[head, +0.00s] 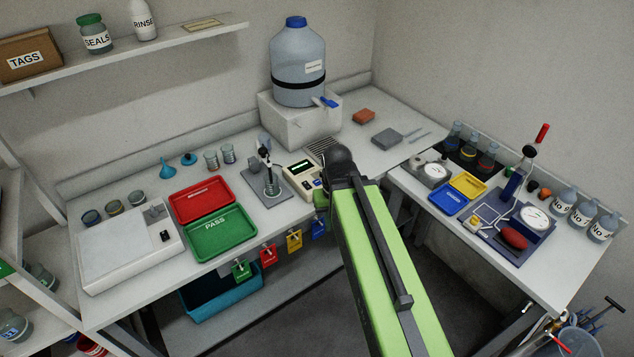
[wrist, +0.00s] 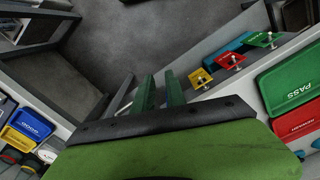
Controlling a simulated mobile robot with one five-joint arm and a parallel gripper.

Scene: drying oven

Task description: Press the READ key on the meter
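The meter (head: 301,178) is a small cream box with a dark display, on the back bench between a glass beaker on a stand and the end of my arm. Its keys are too small to read, so I cannot tell which is READ. My arm's dark wrist partly covers the meter's right side in the head view. My gripper (wrist: 160,77) shows in the wrist view as two dark green fingers with a narrow gap and nothing between them. They point over the floor by the bench edge. The meter is not recognisable in the wrist view.
Red (head: 203,199) and green PASS (head: 221,234) trays lie left of the meter. Coloured tags (head: 268,254) hang along the bench's front edge. A large water bottle (head: 298,65) stands on a block behind. The right bench (head: 546,277) holds a gauge, trays and bottles.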

